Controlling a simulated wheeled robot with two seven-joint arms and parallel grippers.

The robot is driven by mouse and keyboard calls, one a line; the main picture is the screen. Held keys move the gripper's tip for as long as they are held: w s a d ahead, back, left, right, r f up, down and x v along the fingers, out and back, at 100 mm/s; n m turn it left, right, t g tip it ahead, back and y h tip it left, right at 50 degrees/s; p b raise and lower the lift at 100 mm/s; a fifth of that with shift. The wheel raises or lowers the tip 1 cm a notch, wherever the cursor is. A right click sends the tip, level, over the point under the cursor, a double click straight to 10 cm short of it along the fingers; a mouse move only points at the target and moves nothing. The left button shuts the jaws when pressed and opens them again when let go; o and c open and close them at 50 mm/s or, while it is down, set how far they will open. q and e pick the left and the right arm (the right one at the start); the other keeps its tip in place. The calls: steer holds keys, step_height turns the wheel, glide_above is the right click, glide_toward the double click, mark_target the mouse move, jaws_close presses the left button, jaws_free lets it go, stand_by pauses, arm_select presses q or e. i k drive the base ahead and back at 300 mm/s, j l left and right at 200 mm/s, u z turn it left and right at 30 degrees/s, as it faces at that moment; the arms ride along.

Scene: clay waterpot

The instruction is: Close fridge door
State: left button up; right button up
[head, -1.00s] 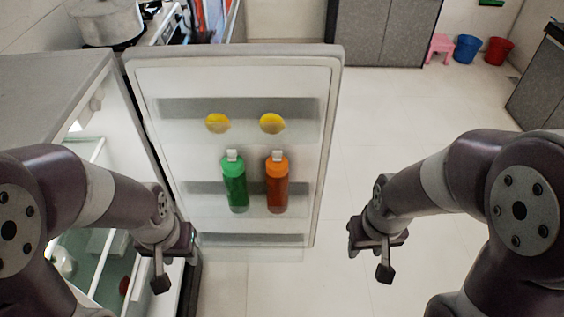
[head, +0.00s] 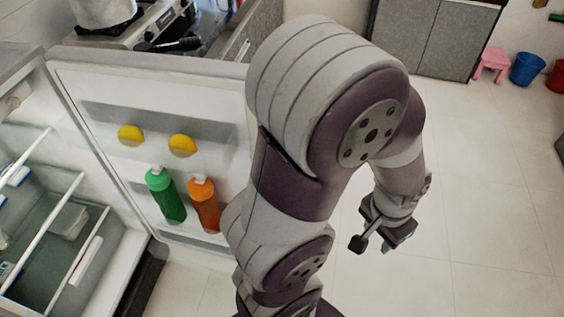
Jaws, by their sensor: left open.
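The fridge door (head: 104,98) stands wide open at the left of the head view, its inner side with shelves facing me. Its right part is hidden behind my left arm. The open fridge (head: 132,262) is at the far left. On the door are two yellow lemon-like halves, a green bottle (head: 168,196) and an orange bottle (head: 205,206). My left gripper (head: 380,238) is open and empty, pointing down over the floor, to the right of the door and apart from it. My right gripper is out of view.
A stove (head: 150,42) with a pot (head: 103,10) stands behind the door. A grey cabinet (head: 425,38) is at the back. A pink stool (head: 492,64) and blue bucket (head: 527,69) stand at the back right. The tiled floor (head: 480,190) on the right is clear.

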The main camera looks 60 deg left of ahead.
mark_target(203, 100)
steer(key=i+l+u, duration=0.1)
steer(key=i+u, duration=0.2)
steer(key=i+l+u, duration=0.25)
steer(key=i, duration=0.2)
steer(key=i+l+u, duration=0.3)
steer(key=i+j+u, duration=0.1)
steer(key=u, duration=0.35)
steer(key=i+j+u, duration=0.1)
steer(key=u, duration=0.3)
steer(key=i+u, duration=0.2)
steer(key=u, duration=0.25)
steer(key=i+u, duration=0.15)
steer(key=u, duration=0.3)
steer(key=i+u, duration=0.15)
steer(key=u, duration=0.25)
steer(key=i+l+u, duration=0.15)
steer(key=u, duration=0.3)
steer(key=i+l+u, duration=0.1)
steer(key=u, duration=0.35)
steer(key=i+l+u, duration=0.2)
steer(key=u, duration=0.15)
steer(key=i+l+u, duration=0.1)
steer(key=l+u, duration=0.25)
steer(key=i+l+u, duration=0.1)
steer(key=l+u, duration=0.25)
steer(key=k+l+z, duration=0.3)
steer(key=k, duration=0.2)
steer(key=i+j+z, duration=0.1)
steer(key=i+j, duration=0.2)
